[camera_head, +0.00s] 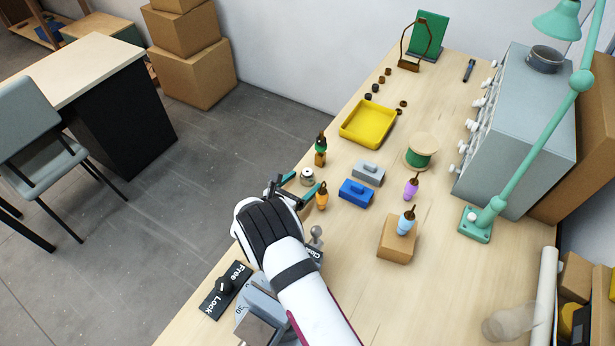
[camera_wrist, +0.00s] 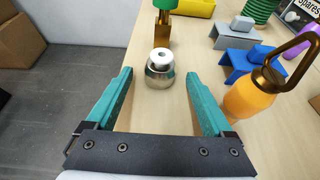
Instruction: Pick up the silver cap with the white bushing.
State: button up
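The silver cap (camera_wrist: 159,78) stands upright on the table, with the white bushing (camera_wrist: 162,57) on its top. In the head view the silver cap (camera_head: 307,178) is small, near the table's left edge. My gripper (camera_wrist: 163,95) is open and empty, its two teal fingers apart. In the wrist view the cap shows between the fingertips, slightly beyond them, and no contact is visible. In the head view my gripper (camera_head: 303,186) is just in front of the cap.
A brass piece with a green top (camera_head: 320,147) stands just behind the cap. An orange bottle-shaped piece (camera_wrist: 255,98) stands close to the right finger. Blue (camera_head: 356,192) and grey (camera_head: 368,172) blocks lie to the right. A yellow tray (camera_head: 368,124) lies farther back.

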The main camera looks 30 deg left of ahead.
grip_shut()
